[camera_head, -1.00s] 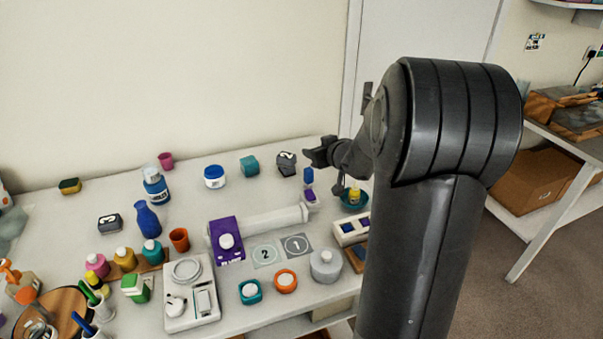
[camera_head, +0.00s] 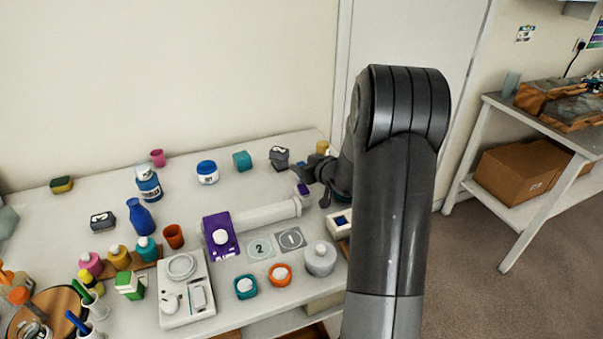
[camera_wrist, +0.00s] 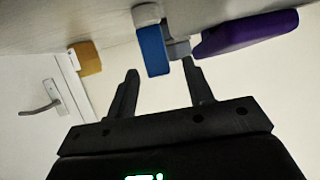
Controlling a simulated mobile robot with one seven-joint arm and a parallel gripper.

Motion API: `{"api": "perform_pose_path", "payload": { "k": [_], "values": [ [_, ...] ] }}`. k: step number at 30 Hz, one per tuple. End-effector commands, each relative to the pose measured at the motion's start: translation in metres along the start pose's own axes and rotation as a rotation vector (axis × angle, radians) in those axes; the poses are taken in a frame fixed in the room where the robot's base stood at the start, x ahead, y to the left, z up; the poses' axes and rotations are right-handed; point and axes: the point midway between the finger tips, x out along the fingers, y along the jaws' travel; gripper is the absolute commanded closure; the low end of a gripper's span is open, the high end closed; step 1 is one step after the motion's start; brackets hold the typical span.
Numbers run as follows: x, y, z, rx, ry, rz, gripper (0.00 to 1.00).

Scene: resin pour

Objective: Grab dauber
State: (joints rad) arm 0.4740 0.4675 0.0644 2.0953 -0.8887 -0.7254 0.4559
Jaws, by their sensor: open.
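I cannot tell for sure which thing is the dauber. A small blue block-like piece (camera_wrist: 152,52) shows in the wrist view between and beyond my fingers, with a grey piece beside it. A purple piece (camera_wrist: 245,33) lies to its right. In the head view a small purple piece (camera_head: 303,190) shows at the end of the white roller, close to my gripper (camera_head: 311,184); the blue piece is hidden there. My gripper, also in the wrist view (camera_wrist: 160,75), is open, with nothing held between its fingers.
A yellow block (camera_wrist: 87,58) is left in the wrist view. In the head view, a dark grey block (camera_head: 279,157) and a teal block (camera_head: 242,161) stand behind my gripper.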

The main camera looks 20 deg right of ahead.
Motion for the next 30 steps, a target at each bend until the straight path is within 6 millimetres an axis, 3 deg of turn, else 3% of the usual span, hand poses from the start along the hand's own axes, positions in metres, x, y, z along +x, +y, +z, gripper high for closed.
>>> {"api": "perform_pose_path", "payload": {
  "k": [5,13,30],
  "values": [
    [0.019,0.0,0.001,0.001,-0.002,0.0,0.53],
    [0.021,0.0,0.0,0.0,-0.001,0.001,0.53],
    [0.02,0.0,0.0,0.0,-0.001,0.001,0.99]
  ]
}}
